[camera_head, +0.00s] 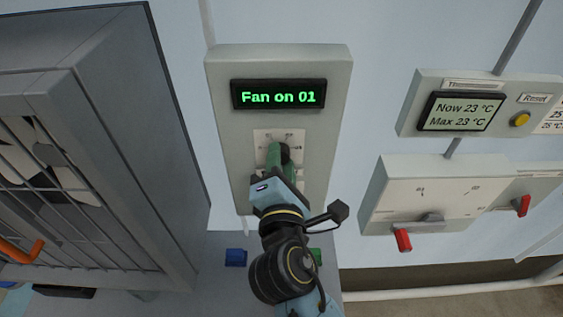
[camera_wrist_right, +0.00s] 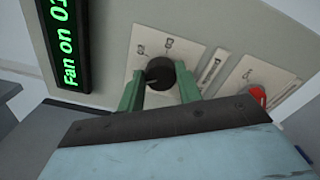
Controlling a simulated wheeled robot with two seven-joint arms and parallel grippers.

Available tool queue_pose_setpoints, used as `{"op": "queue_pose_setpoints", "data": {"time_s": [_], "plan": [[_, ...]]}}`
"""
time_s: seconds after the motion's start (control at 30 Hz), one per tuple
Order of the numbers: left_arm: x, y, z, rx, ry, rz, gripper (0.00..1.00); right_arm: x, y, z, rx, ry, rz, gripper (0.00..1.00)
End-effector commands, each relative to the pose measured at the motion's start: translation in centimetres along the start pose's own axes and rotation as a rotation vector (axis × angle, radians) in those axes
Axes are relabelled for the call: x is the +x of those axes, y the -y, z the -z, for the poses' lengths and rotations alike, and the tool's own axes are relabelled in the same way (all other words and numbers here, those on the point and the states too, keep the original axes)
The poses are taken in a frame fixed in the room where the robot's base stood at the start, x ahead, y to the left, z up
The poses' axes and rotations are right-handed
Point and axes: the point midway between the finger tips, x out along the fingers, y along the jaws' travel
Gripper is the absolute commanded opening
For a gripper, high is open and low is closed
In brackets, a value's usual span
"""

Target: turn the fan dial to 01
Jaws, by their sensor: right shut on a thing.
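The fan dial is a small dark round knob (camera_wrist_right: 166,74) on a pale scale plate (camera_wrist_right: 189,53), below a display (camera_head: 279,95) that reads "Fan on 01" in green. In the head view the dial (camera_head: 285,152) is partly hidden by my right gripper (camera_head: 278,155). In the right wrist view the two green fingers of that gripper (camera_wrist_right: 160,88) stand on either side of the knob and are shut on it. My left gripper is not in view.
A caged fan housing (camera_head: 75,150) with an orange handle (camera_head: 22,252) stands at left. At right are a "Now 23 °C, Max 23 °C" display (camera_head: 460,112), a yellow button (camera_head: 520,119) and a box with a red-tipped lever (camera_head: 403,240). A blue block (camera_head: 236,257) sits below the panel.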

Motion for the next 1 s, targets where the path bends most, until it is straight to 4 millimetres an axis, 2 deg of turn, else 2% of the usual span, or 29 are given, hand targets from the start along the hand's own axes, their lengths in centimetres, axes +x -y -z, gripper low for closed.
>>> {"op": "queue_pose_setpoints", "data": {"time_s": [0.37,0.4,0.53,1.0], "plan": [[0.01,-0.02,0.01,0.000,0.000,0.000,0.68,-0.01,0.06,0.08,0.003,-0.002,0.002,0.12],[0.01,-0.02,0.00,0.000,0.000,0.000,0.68,-0.02,0.06,0.08,0.003,-0.002,0.002,0.38],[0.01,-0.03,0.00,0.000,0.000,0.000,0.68,-0.01,0.05,0.07,0.003,-0.002,0.001,0.55],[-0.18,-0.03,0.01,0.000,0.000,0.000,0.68,-0.46,-0.11,0.17,0.001,-0.005,-0.002,0.56]]}}
